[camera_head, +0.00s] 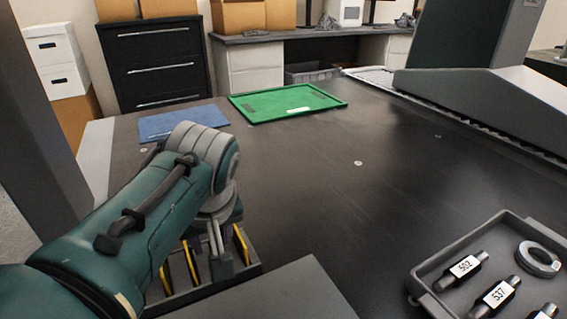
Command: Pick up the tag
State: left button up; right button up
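A small flat white piece (298,109), which may be the tag, lies on the green tray (280,100) at the far side of the table. White labels marked 502 and 537 show on dark cylindrical parts (466,268) in the grey tray at the lower right. My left arm comes in from the left, and its gripper (219,262) points down at a dark open box with yellow-edged pieces in it. Its fingertips are partly hidden, so I cannot tell whether it holds anything. My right gripper is not in view.
The dark box (262,268) stands at the near edge. A blue mat (175,122) lies left of the green tray. The grey tray (425,285) also holds a metal ring (538,260). A large grey machine (480,85) stands at the back right. The middle of the table is clear.

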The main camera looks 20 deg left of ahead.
pick_arm(q)
jog(key=shift+w+f, duration=0.1)
jog(key=shift+f, duration=0.1)
jog(key=shift+d, duration=0.15)
jog(key=shift+c, duration=0.5)
grip_shut()
